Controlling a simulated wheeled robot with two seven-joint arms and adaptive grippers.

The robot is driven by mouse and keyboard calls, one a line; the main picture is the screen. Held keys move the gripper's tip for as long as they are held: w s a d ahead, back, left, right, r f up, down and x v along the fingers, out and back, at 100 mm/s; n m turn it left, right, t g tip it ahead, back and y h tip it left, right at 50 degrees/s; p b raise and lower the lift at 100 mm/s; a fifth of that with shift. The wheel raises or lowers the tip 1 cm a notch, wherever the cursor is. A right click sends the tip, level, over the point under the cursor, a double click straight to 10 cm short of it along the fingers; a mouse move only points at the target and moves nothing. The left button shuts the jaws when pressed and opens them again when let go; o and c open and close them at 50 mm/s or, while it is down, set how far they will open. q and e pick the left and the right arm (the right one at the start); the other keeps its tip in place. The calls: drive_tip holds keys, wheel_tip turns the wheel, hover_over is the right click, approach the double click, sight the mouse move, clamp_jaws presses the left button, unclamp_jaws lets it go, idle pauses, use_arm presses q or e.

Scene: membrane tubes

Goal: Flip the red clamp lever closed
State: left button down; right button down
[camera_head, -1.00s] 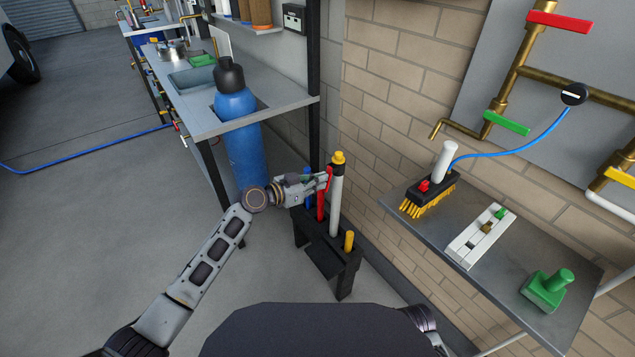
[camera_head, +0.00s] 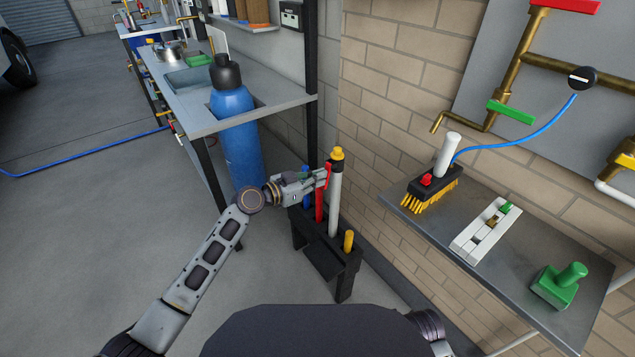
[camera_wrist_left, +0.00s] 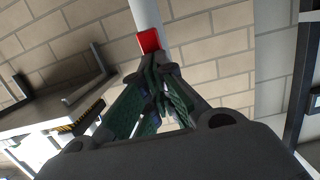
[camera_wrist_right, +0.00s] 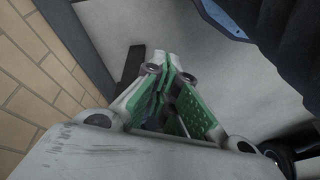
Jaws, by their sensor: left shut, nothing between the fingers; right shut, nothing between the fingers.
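The red clamp lever (camera_head: 328,174) sits on the upper part of a white membrane tube (camera_head: 335,205) with a yellow cap, standing in a black stand (camera_head: 335,272). My left gripper (camera_head: 320,180) is shut and empty, with its fingertips right at the lever, seemingly touching it. In the left wrist view the red lever (camera_wrist_left: 149,40) shows just beyond the closed fingertips (camera_wrist_left: 155,62), against the white tube (camera_wrist_left: 146,14). The fingers hide part of the lever, so I cannot tell whether it lies fully flat. My right gripper (camera_wrist_right: 172,68) is shut and empty in its wrist view, away from the tube.
A red tube (camera_head: 319,207) and a yellow-capped piece (camera_head: 348,241) stand in the same stand. A blue bottle (camera_head: 236,125) stands close on the left by a bench. A shelf on the right holds a brush (camera_head: 432,188), a white block (camera_head: 486,230) and a green object (camera_head: 558,287).

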use_arm(q)
drive_tip(key=shift+f+b, duration=0.2)
drive_tip(key=shift+b, duration=0.6)
use_arm(e)
drive_tip(key=shift+w+a+r, duration=0.2)
drive_tip(key=shift+a, duration=0.1)
drive_tip(key=shift+t, duration=0.3)
use_arm(q)
drive_tip(key=shift+d+h+b, duration=0.1)
drive_tip(key=shift+h+b, duration=0.2)
drive_tip(key=shift+b, duration=0.5)
use_arm(e)
drive_tip(key=shift+w+a+y, duration=0.1)
drive_tip(key=shift+a+y, duration=0.2)
drive_tip(key=shift+y, duration=0.1)
use_arm(q)
drive_tip(key=shift+w+d+f+b, duration=0.15)
drive_tip(key=shift+d+f+b, duration=0.05)
drive_tip(key=shift+b, duration=0.65)
use_arm(e)
drive_tip(key=shift+w+a+f+t+y, duration=0.15)
drive_tip(key=shift+a+f+t, duration=0.1)
drive_tip(key=shift+f, duration=0.35)
drive_tip(key=shift+w+a+f+t+y, duration=0.15)
drive_tip(key=shift+a+f+t, duration=0.1)
drive_tip(key=shift+f, duration=0.35)
use_arm(q)
drive_tip(key=shift+a, duration=0.1)
use_arm(e)
drive_tip(key=shift+s+a, duration=0.1)
